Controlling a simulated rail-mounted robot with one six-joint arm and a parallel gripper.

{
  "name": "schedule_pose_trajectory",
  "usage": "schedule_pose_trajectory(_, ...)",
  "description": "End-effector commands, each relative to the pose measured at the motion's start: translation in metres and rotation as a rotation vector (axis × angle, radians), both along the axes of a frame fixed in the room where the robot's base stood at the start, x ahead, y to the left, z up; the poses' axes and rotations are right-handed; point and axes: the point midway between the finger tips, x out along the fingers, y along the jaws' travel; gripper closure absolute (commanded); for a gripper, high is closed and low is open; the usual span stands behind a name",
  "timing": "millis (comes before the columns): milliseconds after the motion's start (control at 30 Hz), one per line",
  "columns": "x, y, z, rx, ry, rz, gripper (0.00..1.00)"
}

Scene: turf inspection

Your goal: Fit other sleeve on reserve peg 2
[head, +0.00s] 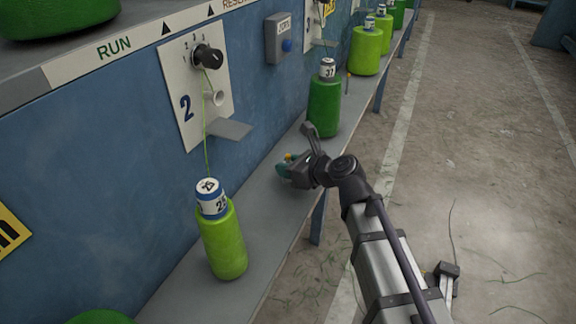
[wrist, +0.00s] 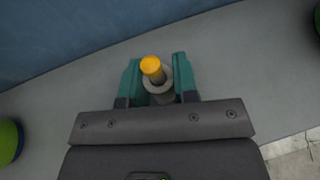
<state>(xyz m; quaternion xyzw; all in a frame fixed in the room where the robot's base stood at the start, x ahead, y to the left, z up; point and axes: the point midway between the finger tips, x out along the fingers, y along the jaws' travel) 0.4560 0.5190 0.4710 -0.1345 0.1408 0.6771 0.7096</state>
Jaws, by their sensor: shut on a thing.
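My gripper (head: 289,166) is low over the grey ledge, in front of the blue wall. In the wrist view its teal fingers (wrist: 158,80) are closed on the sides of a grey ring-shaped sleeve (wrist: 161,88). A peg with a yellow tip (wrist: 152,66) stands up within the sleeve's ring, which appears to be around it. The sleeve's lower part is hidden by my gripper, so I cannot tell how far down it sits. A small yellow spot shows between the fingers in the head view. A white panel marked 2 (head: 187,108) is on the wall to the left.
A light green roll with a numbered blue-white top (head: 225,245) stands on the ledge (head: 190,283) at front left, with a thread up to the panel's black knob (head: 208,58). A darker green roll (head: 324,105) stands behind my gripper. A small plate (head: 230,130) juts from panel 2.

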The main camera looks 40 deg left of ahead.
Motion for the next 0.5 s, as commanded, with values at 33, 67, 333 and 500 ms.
schedule_pose_trajectory(33,0.0,0.0,-0.0027,0.0,0.0,0.0,0.95)
schedule_pose_trajectory(67,0.0,0.0,-0.0035,0.0,0.0,0.0,0.95)
schedule_pose_trajectory(333,0.0,0.0,-0.0035,0.0,0.0,0.0,0.54)
schedule_pose_trajectory(500,-0.0001,0.0,-0.0035,0.0,0.0,0.0,0.43)
